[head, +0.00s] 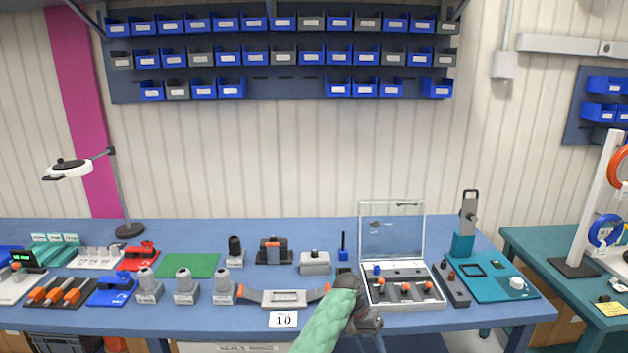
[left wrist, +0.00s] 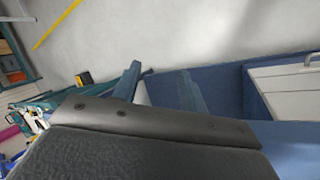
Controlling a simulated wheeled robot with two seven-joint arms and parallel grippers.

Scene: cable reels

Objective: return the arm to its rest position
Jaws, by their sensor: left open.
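My left arm, in a green sleeve, comes up from the bottom of the head view. Its dark wrist bends down in front of the bench's front edge, with the left gripper (head: 369,325) low beside the edge. The gripper is open, and I see nothing held in it. Its fingertips are hard to make out. In the left wrist view a large dark grey part of my own arm fills the bottom. My right gripper is not in view.
A teal bench (head: 535,240) stands at right. The left wrist view shows pale floor (left wrist: 190,30) and blue bench framing (left wrist: 217,88).

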